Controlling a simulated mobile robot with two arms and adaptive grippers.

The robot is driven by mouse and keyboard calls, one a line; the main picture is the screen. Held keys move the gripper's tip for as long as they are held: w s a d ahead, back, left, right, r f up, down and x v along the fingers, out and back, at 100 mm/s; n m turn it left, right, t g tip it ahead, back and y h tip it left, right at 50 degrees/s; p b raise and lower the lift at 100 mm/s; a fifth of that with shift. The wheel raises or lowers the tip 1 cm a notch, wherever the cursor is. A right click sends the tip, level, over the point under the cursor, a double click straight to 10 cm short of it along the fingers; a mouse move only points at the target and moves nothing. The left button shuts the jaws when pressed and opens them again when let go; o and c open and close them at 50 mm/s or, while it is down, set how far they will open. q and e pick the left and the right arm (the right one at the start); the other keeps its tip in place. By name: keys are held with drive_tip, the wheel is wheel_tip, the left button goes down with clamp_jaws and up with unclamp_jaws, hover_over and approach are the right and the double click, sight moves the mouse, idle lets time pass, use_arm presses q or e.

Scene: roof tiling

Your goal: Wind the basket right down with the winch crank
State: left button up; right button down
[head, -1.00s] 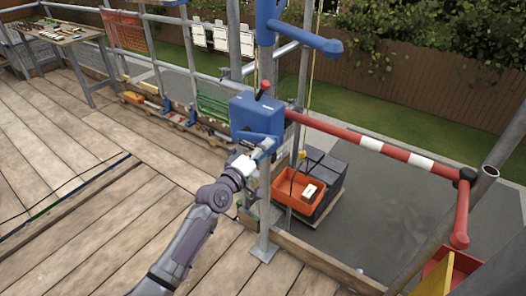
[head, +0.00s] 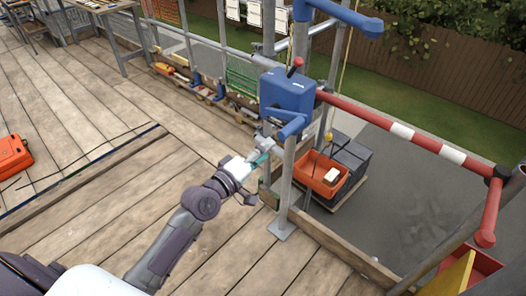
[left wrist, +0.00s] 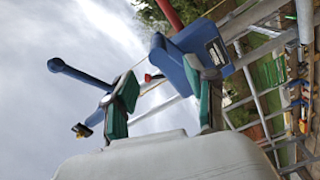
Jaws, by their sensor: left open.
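The blue winch box (head: 287,92) is fixed to a scaffold post at the deck edge. Its crank with a blue grip (head: 293,127) sticks out below the box. My left gripper (head: 260,162) is open and empty, just below and left of the crank grip. In the left wrist view its green-padded fingers (left wrist: 165,88) are apart, with the winch box (left wrist: 202,48) beyond them. The orange basket (head: 322,177) is past the edge, below the deck, with a pale block in it. Whether it touches anything beneath is unclear. My right gripper is out of view.
A red and white barrier bar (head: 401,130) runs right from the winch. A grey stack (head: 352,153) stands beside the basket. An orange case (head: 13,155) lies on the deck at left. The middle deck boards are clear.

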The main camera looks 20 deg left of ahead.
sight(292, 127)
use_arm(q)
drive_tip(key=w+d+m, duration=0.1)
drive_tip(key=w+m, duration=0.3)
drive_tip(key=m, duration=0.2)
drive_tip(key=w+d+m, duration=0.1)
drive_tip(key=w+m, duration=0.3)
drive_tip(key=m, duration=0.1)
drive_tip(key=w+d+m+p, duration=0.1)
drive_tip(key=w+d+m, duration=0.1)
drive_tip(key=m, duration=0.4)
drive_tip(key=shift+w+d+r+m, duration=0.1)
drive_tip(key=shift+w+r+m, duration=0.05)
drive_tip(key=shift+w, duration=0.3)
drive_tip(key=shift+w+r+m, duration=0.15)
drive_tip(key=shift+w, duration=0.3)
clamp_jaws()
